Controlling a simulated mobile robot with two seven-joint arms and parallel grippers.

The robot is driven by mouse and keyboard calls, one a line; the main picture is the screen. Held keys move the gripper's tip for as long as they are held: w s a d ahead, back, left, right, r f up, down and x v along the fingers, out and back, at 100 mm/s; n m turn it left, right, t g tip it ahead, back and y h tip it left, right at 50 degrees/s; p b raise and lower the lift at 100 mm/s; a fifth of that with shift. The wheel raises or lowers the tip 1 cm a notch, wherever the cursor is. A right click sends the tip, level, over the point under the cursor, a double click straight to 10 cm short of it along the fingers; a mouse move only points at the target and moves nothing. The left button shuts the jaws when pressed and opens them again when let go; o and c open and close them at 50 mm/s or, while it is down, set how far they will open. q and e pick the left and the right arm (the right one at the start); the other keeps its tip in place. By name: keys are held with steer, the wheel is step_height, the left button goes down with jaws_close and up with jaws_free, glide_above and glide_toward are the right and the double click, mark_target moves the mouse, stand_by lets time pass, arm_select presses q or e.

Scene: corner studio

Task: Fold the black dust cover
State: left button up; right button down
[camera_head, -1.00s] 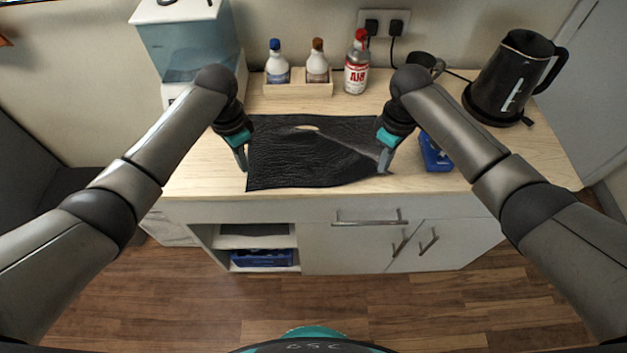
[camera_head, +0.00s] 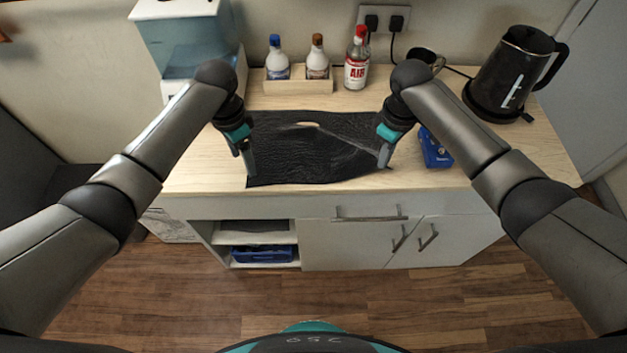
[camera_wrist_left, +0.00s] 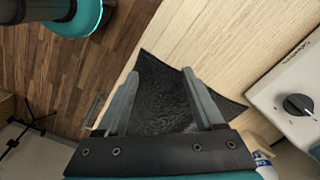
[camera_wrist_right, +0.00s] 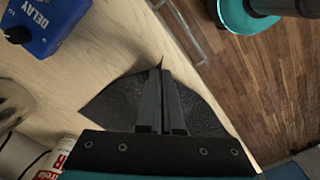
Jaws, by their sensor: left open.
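The black dust cover (camera_head: 310,155) lies spread on the wooden counter top, with a wrinkle running toward its right front corner and a small pale gap showing at its back middle. My left gripper (camera_head: 250,172) is open at the cover's left front edge. In the left wrist view the cover (camera_wrist_left: 165,100) shows between and beyond its parted fingers (camera_wrist_left: 155,95). My right gripper (camera_head: 384,160) is at the cover's right front corner. In the right wrist view its fingers (camera_wrist_right: 165,85) are close together, with the cover (camera_wrist_right: 120,103) bunched to a small peak at the tips.
Behind the cover stand a wooden tray (camera_head: 290,88) with two bottles and a red-capped bottle (camera_head: 356,60). A blue box (camera_head: 435,150) sits just right of my right gripper. A black kettle (camera_head: 508,75) and dark mug (camera_head: 428,60) stand at the back right.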

mark_target(255, 180)
arm_select(q)
steer(key=shift+c, duration=1.3)
steer(key=shift+s+r+t+h, duration=0.3)
steer(key=shift+s+h, duration=0.1)
steer(key=shift+s, duration=0.15)
steer(key=s+a+r+n+t+h, duration=0.1)
steer(key=s+r+t+h, duration=0.1)
steer(key=s+r, duration=0.15)
steer(key=x, duration=0.8)
steer(key=shift+w+f, duration=0.3)
steer(key=shift+w, duration=0.1)
steer(key=shift+f, duration=0.15)
steer(key=shift+d+f, duration=0.1)
steer(key=shift+c, duration=0.3)
